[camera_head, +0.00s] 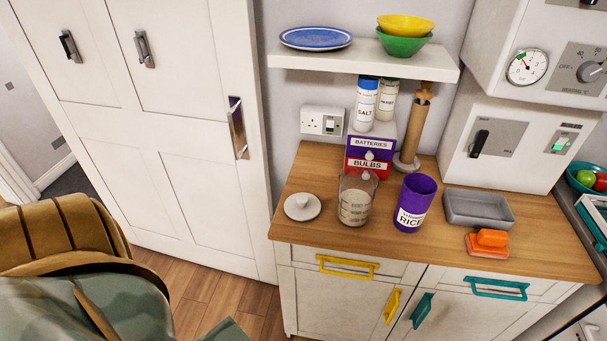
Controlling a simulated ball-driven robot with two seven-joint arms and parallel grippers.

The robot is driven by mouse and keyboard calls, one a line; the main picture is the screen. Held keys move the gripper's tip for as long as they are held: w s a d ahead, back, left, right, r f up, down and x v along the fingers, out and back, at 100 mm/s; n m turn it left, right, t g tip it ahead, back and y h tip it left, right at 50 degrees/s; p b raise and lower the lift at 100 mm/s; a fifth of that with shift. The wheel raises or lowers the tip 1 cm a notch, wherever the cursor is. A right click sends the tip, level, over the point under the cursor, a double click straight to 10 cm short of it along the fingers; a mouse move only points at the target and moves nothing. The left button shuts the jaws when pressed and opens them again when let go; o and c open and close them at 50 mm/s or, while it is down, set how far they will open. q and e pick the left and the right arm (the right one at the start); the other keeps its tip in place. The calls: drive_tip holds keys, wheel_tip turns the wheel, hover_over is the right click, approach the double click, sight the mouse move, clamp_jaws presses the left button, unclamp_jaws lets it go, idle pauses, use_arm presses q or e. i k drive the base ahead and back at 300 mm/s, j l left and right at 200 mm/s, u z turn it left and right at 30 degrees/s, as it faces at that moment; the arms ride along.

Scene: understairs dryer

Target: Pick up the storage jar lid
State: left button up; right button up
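A round white lid with a small knob, likely the storage jar lid (302,207), lies flat on the left end of the wooden countertop (345,238), knob up. Just right of it stands a clear glass jar (356,200) with pale contents and no lid on it. The lid and the jar are apart. Neither of my grippers shows in the head view.
A purple rice container (415,203), a grey tray (478,209) and an orange item (489,241) stand to the right. A batteries and bulbs box (369,157) is behind. A shelf (365,62) overhangs the back. An armchair (70,250) is at lower left.

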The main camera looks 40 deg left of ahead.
sight(302, 207)
drive_tip(key=i+j+u, duration=0.1)
drive_tip(key=i+u, duration=0.35)
drive_tip(key=u, duration=0.2)
